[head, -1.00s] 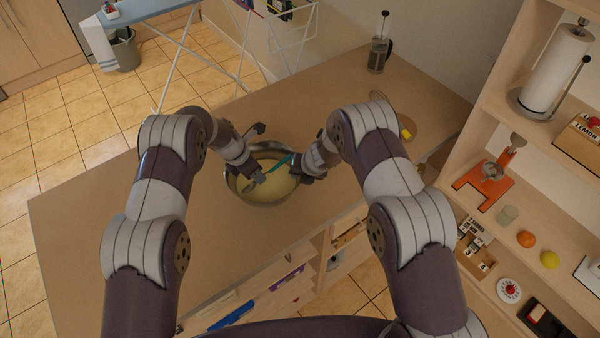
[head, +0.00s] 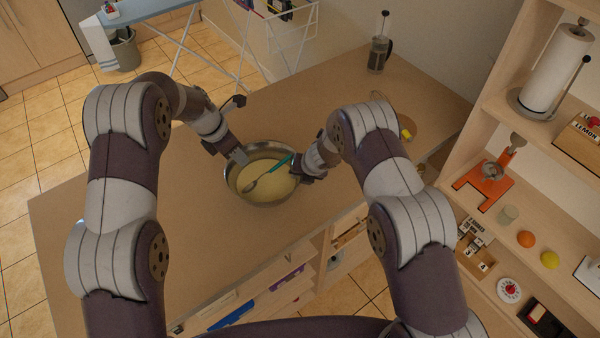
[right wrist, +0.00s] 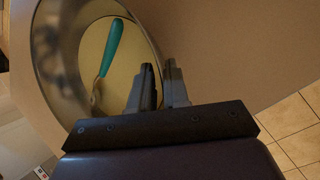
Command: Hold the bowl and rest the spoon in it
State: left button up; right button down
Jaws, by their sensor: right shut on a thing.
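The metal bowl (head: 232,187) stands on the tan counter, with a pale yellowish inside. The spoon (head: 281,163) lies in it, its metal head at the left inside and its teal handle slanting toward the far right rim. The spoon (right wrist: 112,47) and bowl (right wrist: 48,60) also show in the right wrist view. My right gripper (head: 302,174) is shut on the bowl's right rim; its fingers (right wrist: 162,84) straddle the wall in the right wrist view. My left gripper (head: 239,130) is open and empty, its lower finger near the bowl's upper left rim. Whether that finger touches is unclear.
The counter (head: 130,220) is clear left of the bowl. A French press (head: 378,55) stands at its far end, and a round board (head: 405,135) lies beyond my right arm. Shelves (head: 500,225) with fruit and small goods stand at the right.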

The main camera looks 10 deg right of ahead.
jog(key=shift+s+f, duration=0.15)
jog(key=c, duration=1)
grip_release()
jog(key=shift+c, duration=0.2)
